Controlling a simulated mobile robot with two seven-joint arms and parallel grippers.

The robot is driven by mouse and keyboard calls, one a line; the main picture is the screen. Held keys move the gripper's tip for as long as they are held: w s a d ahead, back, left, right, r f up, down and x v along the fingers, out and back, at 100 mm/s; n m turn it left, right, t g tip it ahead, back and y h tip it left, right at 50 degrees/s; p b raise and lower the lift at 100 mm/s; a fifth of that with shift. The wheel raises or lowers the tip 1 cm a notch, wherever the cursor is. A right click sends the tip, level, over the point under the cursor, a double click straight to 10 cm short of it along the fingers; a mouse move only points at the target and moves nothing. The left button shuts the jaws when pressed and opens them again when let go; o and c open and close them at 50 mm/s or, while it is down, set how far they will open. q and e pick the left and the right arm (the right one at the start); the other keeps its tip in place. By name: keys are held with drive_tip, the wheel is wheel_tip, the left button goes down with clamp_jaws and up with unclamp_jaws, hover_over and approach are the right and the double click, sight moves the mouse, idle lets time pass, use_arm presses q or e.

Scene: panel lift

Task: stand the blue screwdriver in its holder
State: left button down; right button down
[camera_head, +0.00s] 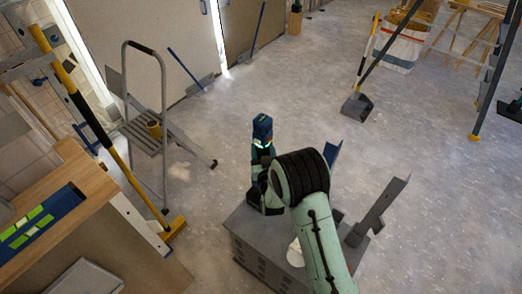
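I cannot make out the blue screwdriver or its holder for certain. A dark object with a blue top and a bright band (262,130) stands upright just left of my arm's black joint; I cannot tell what it is. One pale green arm of mine rises from the bottom edge right of centre. Its black joint overlaps a grey slotted box, and no gripper fingers show on it. No arm comes in from the left, so my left gripper is out of the picture.
A wooden bench (95,195) at left carries a blue mat (68,200) with green pieces. A grey step stool (164,110) stands behind it. The grey slotted box (243,222) sits under my arm, near angled grey uprights (378,205). Open floor lies to the right.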

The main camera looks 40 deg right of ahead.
drive_tip(key=shift+f+b, duration=1.05)
drive_tip(key=shift+f, duration=1.25)
drive_tip(key=shift+s+f+b, duration=0.1)
drive_tip(key=shift+f+b, duration=0.05)
drive_tip(key=shift+b, duration=0.3)
drive_tip(key=shift+f+b, duration=0.4)
drive_tip(key=shift+b, duration=0.5)
drive_tip(key=shift+f+b, duration=1.15)
drive_tip(key=shift+f, duration=0.1)
idle(0.4)
